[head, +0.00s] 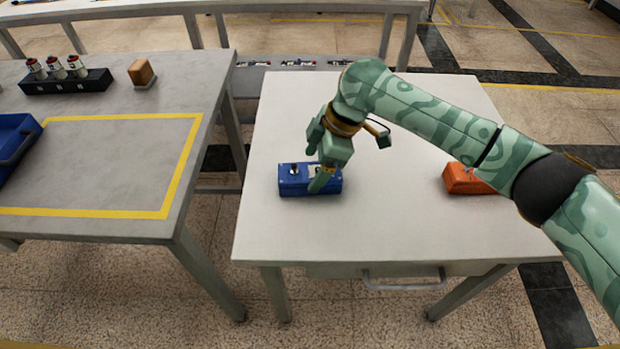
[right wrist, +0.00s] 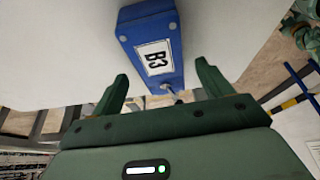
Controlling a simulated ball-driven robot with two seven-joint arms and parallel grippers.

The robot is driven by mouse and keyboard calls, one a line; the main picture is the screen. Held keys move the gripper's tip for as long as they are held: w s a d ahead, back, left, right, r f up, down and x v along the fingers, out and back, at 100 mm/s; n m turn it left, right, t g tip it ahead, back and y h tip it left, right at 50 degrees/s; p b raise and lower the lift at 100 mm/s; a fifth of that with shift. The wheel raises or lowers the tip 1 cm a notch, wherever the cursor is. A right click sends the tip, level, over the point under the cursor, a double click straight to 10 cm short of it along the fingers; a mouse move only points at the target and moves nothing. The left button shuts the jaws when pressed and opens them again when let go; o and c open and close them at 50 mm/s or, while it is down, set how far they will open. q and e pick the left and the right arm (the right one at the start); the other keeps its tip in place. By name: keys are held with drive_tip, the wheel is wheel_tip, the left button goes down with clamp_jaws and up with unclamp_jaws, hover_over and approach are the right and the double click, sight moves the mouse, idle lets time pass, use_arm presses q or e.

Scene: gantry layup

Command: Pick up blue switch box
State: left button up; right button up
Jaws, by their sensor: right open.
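The blue switch box (head: 291,181) lies on the left part of the white table in the head view. In the right wrist view the blue switch box (right wrist: 150,32) shows a white label reading B3 and a small metal toggle at its near end. My right gripper (head: 321,178) is over the box in the head view, its fingers pointing down and hiding part of it. In the right wrist view my right gripper (right wrist: 160,85) is open, with the box's near end between and beyond the fingertips. Whether the fingers touch it I cannot tell. My left gripper is not in view.
An orange box (head: 462,180) lies on the white table (head: 400,235) at the right, partly behind my right arm. A grey table (head: 100,165) at the left holds a black rack (head: 66,82), a wooden block (head: 141,72) and a blue tray (head: 14,140). The white table's front is clear.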

sight(312, 171)
drive_tip(key=x, duration=0.1)
drive_tip(key=b+x, duration=0.1)
drive_tip(key=x, duration=0.1)
drive_tip(key=shift+d+f, duration=0.2)
drive_tip(key=shift+f, duration=0.2)
drive_tip(key=shift+a+f, duration=0.15)
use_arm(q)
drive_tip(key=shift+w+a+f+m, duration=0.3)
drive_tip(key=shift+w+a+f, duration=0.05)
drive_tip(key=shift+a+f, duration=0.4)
use_arm(e)
drive_tip(key=c, duration=1.2)
drive_tip(key=shift+o, duration=0.2)
